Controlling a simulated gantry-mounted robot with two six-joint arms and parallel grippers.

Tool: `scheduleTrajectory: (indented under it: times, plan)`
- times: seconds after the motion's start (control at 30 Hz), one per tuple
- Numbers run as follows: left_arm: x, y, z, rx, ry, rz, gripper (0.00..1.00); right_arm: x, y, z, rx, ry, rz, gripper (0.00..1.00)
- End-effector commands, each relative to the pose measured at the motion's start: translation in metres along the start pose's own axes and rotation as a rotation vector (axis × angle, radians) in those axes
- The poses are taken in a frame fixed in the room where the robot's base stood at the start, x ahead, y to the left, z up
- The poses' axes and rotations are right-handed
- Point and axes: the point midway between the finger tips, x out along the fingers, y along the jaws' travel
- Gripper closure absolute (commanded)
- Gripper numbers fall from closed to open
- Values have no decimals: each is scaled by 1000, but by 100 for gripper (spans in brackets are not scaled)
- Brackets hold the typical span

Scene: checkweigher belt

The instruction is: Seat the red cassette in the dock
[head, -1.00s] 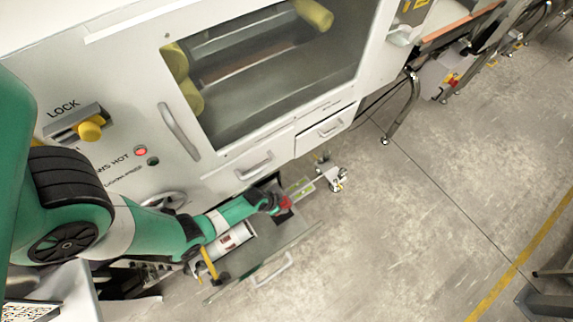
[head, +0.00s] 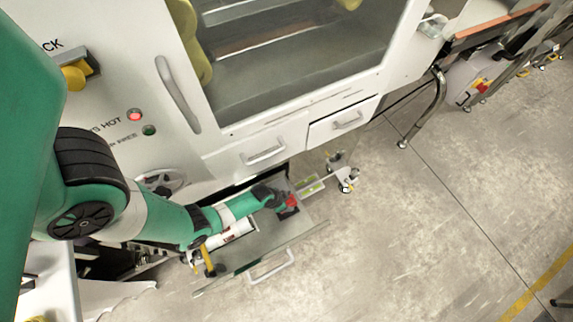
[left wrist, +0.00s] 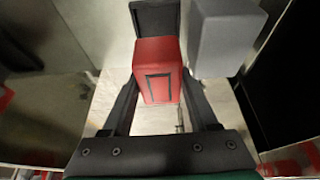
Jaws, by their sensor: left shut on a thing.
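The red cassette (left wrist: 157,70) sits between the two dark fingers of my left gripper (left wrist: 160,98) in the left wrist view, its face with a dark outlined rectangle towards the camera. In the head view the cassette (head: 291,202) shows as a small red patch at the tip of my left gripper (head: 281,203), over the open drawer (head: 262,238) low on the machine. A dark square piece (left wrist: 155,18) is just beyond the cassette and a grey block (left wrist: 228,38) is close on its right. I cannot tell which part is the dock. My right gripper is out of view.
The white machine (head: 225,150) rises behind the drawer, with a closed drawer (head: 342,120) to the right. A white cylinder (head: 236,230) and a yellow-handled tool (head: 208,259) are beside my left forearm.

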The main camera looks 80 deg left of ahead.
Motion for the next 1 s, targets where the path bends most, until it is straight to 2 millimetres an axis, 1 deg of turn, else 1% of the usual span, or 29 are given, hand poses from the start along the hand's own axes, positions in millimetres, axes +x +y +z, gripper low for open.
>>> scheduleTrajectory:
  times: [0.03, 0.43, 0.6, 0.87, 0.9, 0.97, 1.0]
  plan:
    - [12, 0, 4, 0, 1, 0, 100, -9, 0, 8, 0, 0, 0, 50]
    - [53, 0, 22, 0, 0, 0, 100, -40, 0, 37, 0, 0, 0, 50]
    - [60, 0, 25, 0, 0, 0, 100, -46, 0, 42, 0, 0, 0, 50]
    - [60, 0, 24, 0, 1, 0, 100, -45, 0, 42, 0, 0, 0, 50]
    - [60, 0, 24, 0, 1, 0, 39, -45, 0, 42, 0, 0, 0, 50]
    - [60, 0, 24, 0, 1, 0, 28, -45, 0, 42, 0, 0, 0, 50]
    - [60, 0, 24, 0, 1, 0, 21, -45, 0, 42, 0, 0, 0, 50]
